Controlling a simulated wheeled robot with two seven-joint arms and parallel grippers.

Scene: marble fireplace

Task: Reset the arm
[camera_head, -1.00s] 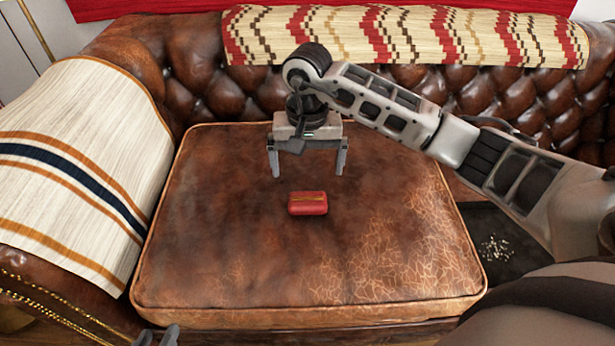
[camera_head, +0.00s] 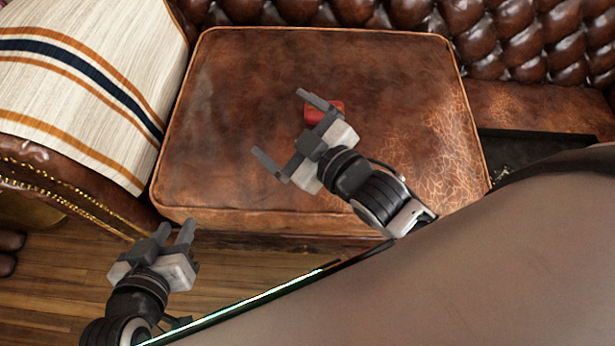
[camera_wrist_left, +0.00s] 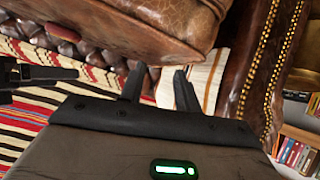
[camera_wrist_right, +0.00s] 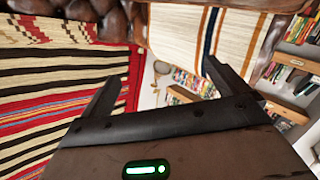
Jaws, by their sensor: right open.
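My right gripper (camera_head: 278,122) is open and empty over the brown leather cushion (camera_head: 235,80), with its two fingers wide apart. In the right wrist view nothing sits between its fingers (camera_wrist_right: 160,82). A small red case (camera_head: 322,114) lies on the cushion, partly hidden behind one right finger. My left gripper (camera_head: 176,226) is low at the left, in front of the cushion's front edge and above the wooden floor. Its fingers are apart with a narrow gap, and it holds nothing; they also show in the left wrist view (camera_wrist_left: 160,78).
A striped blanket (camera_head: 70,80) covers the sofa's left arm. The tufted backrest (camera_head: 500,35) runs along the back. A black tray (camera_head: 540,148) lies right of the cushion. Bare wooden floor (camera_head: 60,285) is at the lower left.

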